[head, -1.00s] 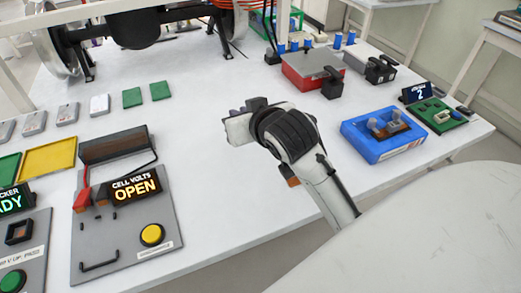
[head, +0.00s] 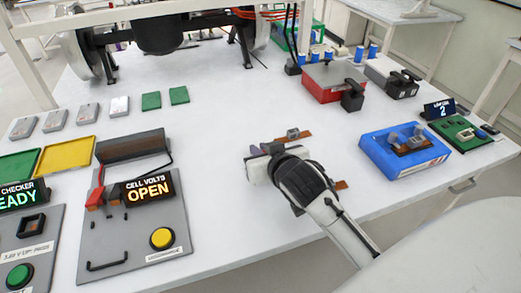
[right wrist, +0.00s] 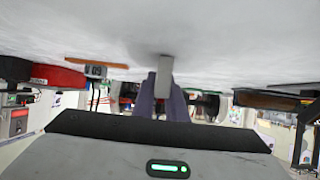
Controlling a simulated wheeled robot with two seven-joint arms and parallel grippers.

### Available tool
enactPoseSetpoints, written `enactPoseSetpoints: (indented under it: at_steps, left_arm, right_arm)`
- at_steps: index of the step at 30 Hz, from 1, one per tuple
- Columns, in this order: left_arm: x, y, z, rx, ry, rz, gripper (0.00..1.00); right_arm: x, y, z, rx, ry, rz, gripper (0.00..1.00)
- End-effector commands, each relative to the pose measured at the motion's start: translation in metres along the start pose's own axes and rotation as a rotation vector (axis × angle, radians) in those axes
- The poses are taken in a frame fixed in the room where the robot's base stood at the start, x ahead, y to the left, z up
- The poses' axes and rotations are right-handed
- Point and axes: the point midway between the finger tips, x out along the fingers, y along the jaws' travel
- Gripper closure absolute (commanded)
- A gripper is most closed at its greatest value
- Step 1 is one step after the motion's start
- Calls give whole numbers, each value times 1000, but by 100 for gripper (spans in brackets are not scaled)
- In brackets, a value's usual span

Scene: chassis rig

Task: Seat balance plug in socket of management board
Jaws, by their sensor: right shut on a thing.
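My right gripper (head: 258,160) is low over the middle of the white table. In the right wrist view its purple-grey fingers (right wrist: 160,105) are shut on a small light-grey block (right wrist: 165,72), which seems to be the balance plug. The held block is mostly hidden in the head view. A green circuit board (head: 465,133) with small parts on it, apparently the management board, lies at the right edge of the table, well apart from the gripper. Its socket is too small to make out. My left gripper is not in view.
A brown strip with a grey block (head: 293,135) lies just beyond the gripper. A blue tray (head: 380,160) with grey parts stands between gripper and board. Behind are a red box (head: 330,88) and a small display (head: 440,109). A cell-volts tester (head: 135,225) stands left.

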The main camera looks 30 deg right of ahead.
Motion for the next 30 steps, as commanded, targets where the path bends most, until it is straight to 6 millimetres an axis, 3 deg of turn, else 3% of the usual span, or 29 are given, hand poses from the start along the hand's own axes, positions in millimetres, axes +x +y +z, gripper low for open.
enactPoseSetpoints:
  at_steps: [3,4,7,19,23,30]
  left_arm:
    - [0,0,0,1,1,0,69]
    - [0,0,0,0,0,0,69]
    - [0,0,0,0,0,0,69]
    - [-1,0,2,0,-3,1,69]
    - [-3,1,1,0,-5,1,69]
    - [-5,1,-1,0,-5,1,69]
  right_arm:
    - [1,0,3,0,0,0,100]
    - [2,0,3,0,0,0,86]
    - [1,0,2,0,0,0,70]
    - [-4,0,-1,0,1,-1,69]
    - [-25,-1,0,1,0,-1,69]
    - [-79,-1,0,2,0,-2,69]
